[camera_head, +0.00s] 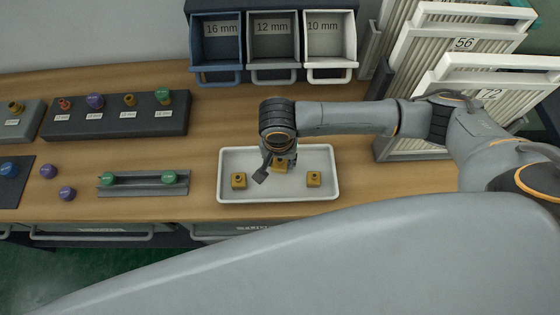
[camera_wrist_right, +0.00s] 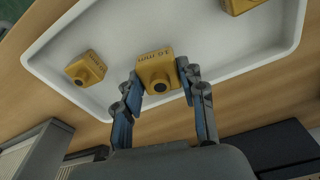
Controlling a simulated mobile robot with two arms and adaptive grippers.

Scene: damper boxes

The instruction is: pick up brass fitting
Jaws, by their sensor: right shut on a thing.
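Three brass fittings are in the white tray (camera_head: 226,187). The middle brass fitting (camera_head: 279,166) is between the fingers of my right gripper (camera_head: 269,170), which is shut on it. I cannot tell whether the held fitting touches the tray floor. My left gripper is not in view.
Three bins labelled 16 mm (camera_head: 218,50), 12 mm (camera_head: 273,48) and 10 mm (camera_head: 330,45) stand behind the tray. White slatted panels (camera_head: 425,100) are at the right. A dark block (camera_head: 120,118) with several knobs and a grey rail (camera_head: 143,184) are at the left.

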